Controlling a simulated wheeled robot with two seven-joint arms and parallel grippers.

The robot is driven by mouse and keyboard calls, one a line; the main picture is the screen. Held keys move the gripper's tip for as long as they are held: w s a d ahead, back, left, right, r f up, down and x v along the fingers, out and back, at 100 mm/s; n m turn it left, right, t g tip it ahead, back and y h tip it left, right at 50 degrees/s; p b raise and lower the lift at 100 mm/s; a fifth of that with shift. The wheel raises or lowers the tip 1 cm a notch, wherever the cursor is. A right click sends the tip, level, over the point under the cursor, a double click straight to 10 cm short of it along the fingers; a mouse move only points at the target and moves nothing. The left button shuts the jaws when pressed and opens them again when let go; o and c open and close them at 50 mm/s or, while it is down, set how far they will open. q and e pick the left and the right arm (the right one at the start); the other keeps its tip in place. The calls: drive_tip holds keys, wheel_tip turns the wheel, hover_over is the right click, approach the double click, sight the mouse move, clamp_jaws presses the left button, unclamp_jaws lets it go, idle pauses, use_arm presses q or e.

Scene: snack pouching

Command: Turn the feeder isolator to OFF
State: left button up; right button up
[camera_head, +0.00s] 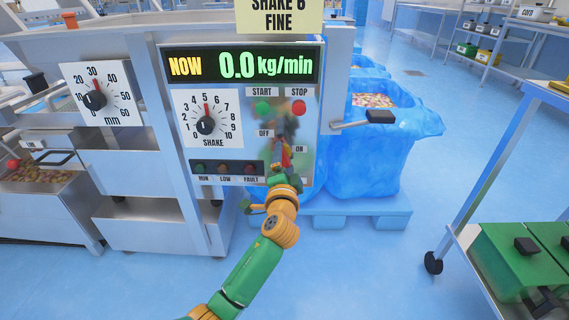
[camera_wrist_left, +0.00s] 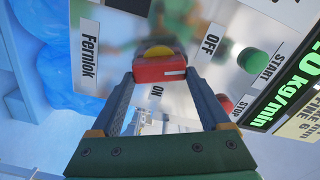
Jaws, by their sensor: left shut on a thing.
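The feeder isolator is a red handle (camera_head: 285,157) on the front of the control panel (camera_head: 225,70), with an OFF label (camera_head: 264,133) to its upper left and an ON label (camera_head: 299,149) to its right. In the left wrist view, the red handle (camera_wrist_left: 160,70) has a yellow part behind it. My left gripper (camera_head: 283,168) reaches up to the panel from below. In the wrist view its two fingers (camera_wrist_left: 161,75) are shut on the red handle, one on each side. The gripper partly covers the isolator in the head view. My right gripper is not in view.
The green START button (camera_head: 262,107) and red STOP button (camera_head: 299,107) sit just above. The SHAKE dial (camera_head: 206,125) is to the left, above the lamps (camera_head: 226,170). A lever with a black grip (camera_head: 380,117) sticks out at right, before a blue-lined bin (camera_head: 375,150).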

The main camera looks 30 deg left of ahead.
use_arm(q)
drive_tip(key=shift+n, duration=1.2)
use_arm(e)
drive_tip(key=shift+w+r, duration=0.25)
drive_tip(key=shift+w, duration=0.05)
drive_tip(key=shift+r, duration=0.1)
use_arm(q)
drive_tip(key=o, duration=1.2)
drive_tip(key=p+v, duration=0.1)
drive_tip(key=v, duration=0.6)
drive_tip(key=shift+s, duration=0.1)
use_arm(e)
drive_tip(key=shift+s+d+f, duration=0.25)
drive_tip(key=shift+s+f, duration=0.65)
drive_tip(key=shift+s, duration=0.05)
